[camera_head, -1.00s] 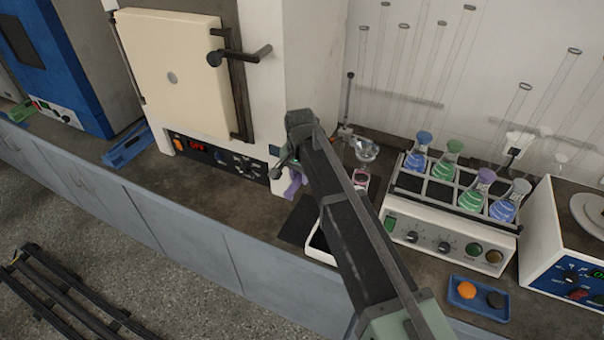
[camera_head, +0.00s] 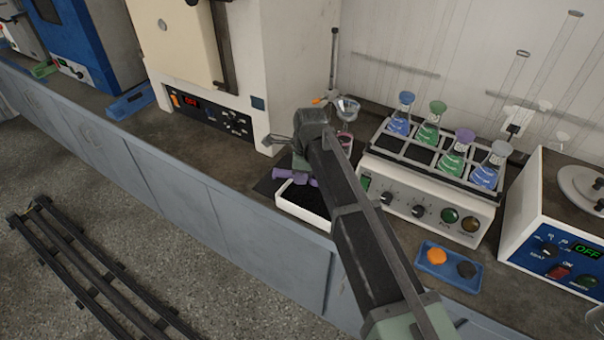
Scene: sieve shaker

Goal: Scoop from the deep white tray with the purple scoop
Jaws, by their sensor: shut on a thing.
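The deep white tray (camera_head: 301,212) stands on the bench near its front edge, with dark material inside. The purple scoop (camera_head: 291,174) is over the tray's back left part, beside my gripper. My gripper (camera_head: 299,168) is mostly hidden behind my own arm and is shut on the purple scoop. I cannot tell whether the scoop touches the dark material. My arm covers the right side of the tray.
A glass funnel on a stand (camera_head: 346,108) is just behind the tray. A shaker with several coloured flasks (camera_head: 432,175) stands to the right, and a small blue tray (camera_head: 447,267) lies in front of it. A white oven (camera_head: 250,90) stands at the back left.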

